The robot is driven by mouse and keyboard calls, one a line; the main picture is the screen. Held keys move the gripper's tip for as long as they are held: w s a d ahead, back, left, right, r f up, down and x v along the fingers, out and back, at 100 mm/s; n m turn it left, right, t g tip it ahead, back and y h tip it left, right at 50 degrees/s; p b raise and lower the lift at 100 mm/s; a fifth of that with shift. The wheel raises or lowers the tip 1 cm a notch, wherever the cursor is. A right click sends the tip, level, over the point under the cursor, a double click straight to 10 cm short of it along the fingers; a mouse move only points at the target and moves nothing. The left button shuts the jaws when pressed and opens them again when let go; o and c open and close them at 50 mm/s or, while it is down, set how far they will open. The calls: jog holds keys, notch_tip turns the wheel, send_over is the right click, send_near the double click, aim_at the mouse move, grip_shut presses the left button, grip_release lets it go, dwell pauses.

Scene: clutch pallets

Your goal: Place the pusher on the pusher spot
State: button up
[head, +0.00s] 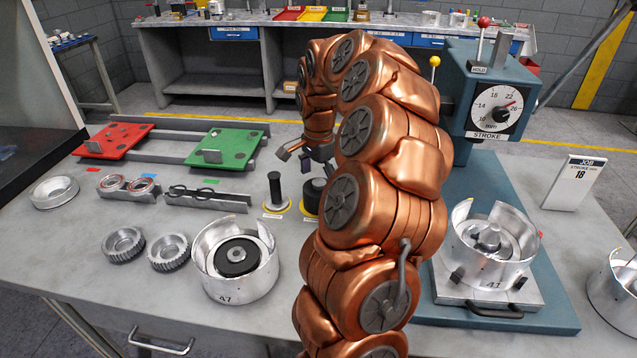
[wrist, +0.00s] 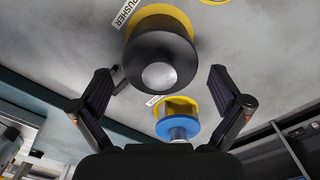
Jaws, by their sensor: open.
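The pusher, a black round piece (head: 314,188), stands upright at a yellow-rimmed spot on the bench, just right of a black handled tool. In the wrist view the black piece (wrist: 160,58) has a silver centre. It overlaps a yellow disc (wrist: 163,13), the pusher spot, beside a label reading PUSHER. My gripper (head: 305,158) is just above it in the head view. In the wrist view my gripper (wrist: 162,97) has its fingers spread wide, one on each side of the piece and apart from it. The piece hides most of the spot.
The black handled tool (head: 275,188) stands on a yellow-ringed spot close by. A blue-topped piece (wrist: 178,127) stands on another yellow spot. A clutch drum (head: 235,268), gear rings, red and green pallets (head: 228,149) and a press (head: 490,95) surround the area.

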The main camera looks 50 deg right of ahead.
aim_at(316, 184)
notch_tip(316, 184, up, 11)
jog(key=b, duration=0.1)
jog(key=shift+b, duration=0.4)
jog(key=shift+a, duration=0.1)
jog(key=s+a+f+n, duration=0.1)
jog(key=s+a+n, duration=0.35)
jog(key=a, duration=0.75)
jog(key=s+a+f+n, duration=0.2)
jog(key=a+n, duration=0.6)
jog(key=a, duration=0.3)
jog(key=s+a+f+n+g, duration=0.1)
jog(key=s+a+f+n, duration=0.2)
jog(key=s, duration=0.5)
jog(key=s+a+f+n, duration=0.4)
jog(key=s+a+f, duration=0.2)
jog(key=s, duration=0.3)
jog(key=shift+a+f+g, duration=0.15)
jog(key=shift+a+g, duration=0.25)
